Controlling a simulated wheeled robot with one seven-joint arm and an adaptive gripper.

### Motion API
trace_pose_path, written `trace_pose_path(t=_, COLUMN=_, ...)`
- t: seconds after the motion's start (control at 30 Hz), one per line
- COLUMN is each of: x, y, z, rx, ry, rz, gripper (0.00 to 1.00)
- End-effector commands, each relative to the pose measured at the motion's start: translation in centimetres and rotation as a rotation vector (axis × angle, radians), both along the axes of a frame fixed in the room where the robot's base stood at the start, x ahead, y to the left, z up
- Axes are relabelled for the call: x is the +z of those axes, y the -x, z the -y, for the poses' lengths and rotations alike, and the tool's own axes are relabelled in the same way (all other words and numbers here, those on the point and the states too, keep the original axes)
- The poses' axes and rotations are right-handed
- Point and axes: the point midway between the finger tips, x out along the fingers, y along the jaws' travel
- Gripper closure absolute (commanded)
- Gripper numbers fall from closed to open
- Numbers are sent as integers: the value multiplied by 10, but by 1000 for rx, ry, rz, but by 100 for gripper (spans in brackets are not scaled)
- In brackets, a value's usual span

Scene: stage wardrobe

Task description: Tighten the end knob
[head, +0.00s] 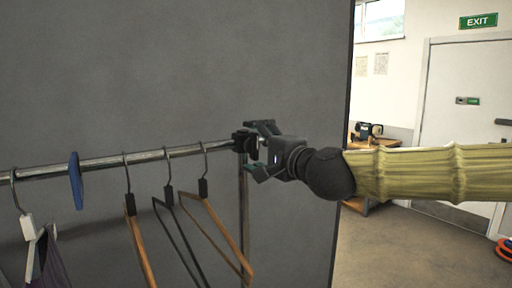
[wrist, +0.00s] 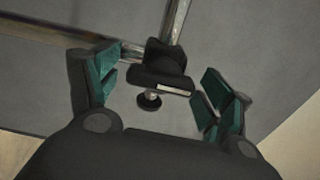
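The end knob (wrist: 149,100) is a small dark round knob on a short light stem. It sticks out from the black end bracket (wrist: 165,68) of the clothes rail, toward my palm in the wrist view. In the head view the bracket (head: 243,141) sits at the rail's right end, and the knob is hidden behind my gripper. My gripper (wrist: 158,92) has its green-padded fingers spread wide, one on each side of the knob and bracket, with gaps visible. In the head view my gripper (head: 258,150) is at the rail's end.
The metal rail (head: 105,160) carries several hangers, a blue disc (head: 75,180) and a dark garment at the left. An upright post (head: 243,200) drops from the bracket. A grey panel (head: 180,70) stands behind. A door and a table with a sewing machine (head: 367,131) are farther right.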

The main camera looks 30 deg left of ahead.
Motion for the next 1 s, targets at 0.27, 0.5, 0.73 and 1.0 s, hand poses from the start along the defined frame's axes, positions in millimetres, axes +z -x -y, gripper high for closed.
trace_pose_path(t=0.27, x=0, y=1, z=1, rx=1, ry=0, rz=1, gripper=20)
trace_pose_path(t=0.5, x=1, y=9, z=22, rx=0, ry=-1, rz=1, gripper=20)
trace_pose_path(t=0.73, x=0, y=23, z=57, rx=0, ry=-1, rz=0, gripper=20)
trace_pose_path(t=1.0, x=0, y=38, z=93, rx=-1, ry=-1, rz=1, gripper=20)
